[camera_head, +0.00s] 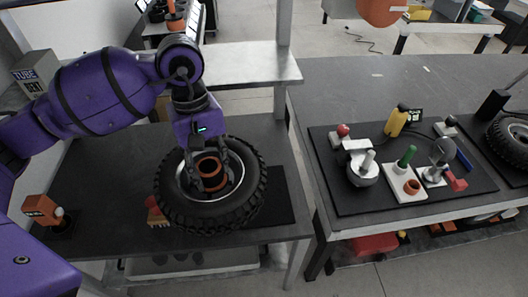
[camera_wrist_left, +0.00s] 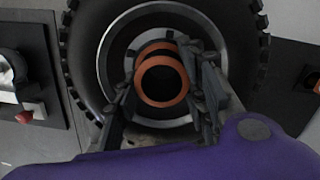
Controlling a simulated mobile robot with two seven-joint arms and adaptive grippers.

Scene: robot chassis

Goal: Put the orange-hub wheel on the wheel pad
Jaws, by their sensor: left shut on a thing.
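The orange-hub wheel (camera_head: 253,180) is a large black knobbly tyre with a grey rim and an orange hub (camera_head: 209,168). My left gripper (camera_head: 211,172) reaches down into its middle and is shut on the hub. In the left wrist view, the fingers (camera_wrist_left: 160,84) stand on either side of the orange hub ring, with the tyre (camera_wrist_left: 84,58) around them. The wheel lies nearly flat over the left part of a black pad (camera_head: 283,200) on the left table. I cannot tell whether it touches the pad. My right gripper is not in view.
An orange block (camera_head: 41,208) stands at the table's left, and a small orange-red item (camera_head: 154,211) shows beside the tyre. A black board (camera_head: 345,200) with several parts lies on the right table, with another wheel (camera_head: 511,142) beyond. A post (camera_head: 283,60) rises behind.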

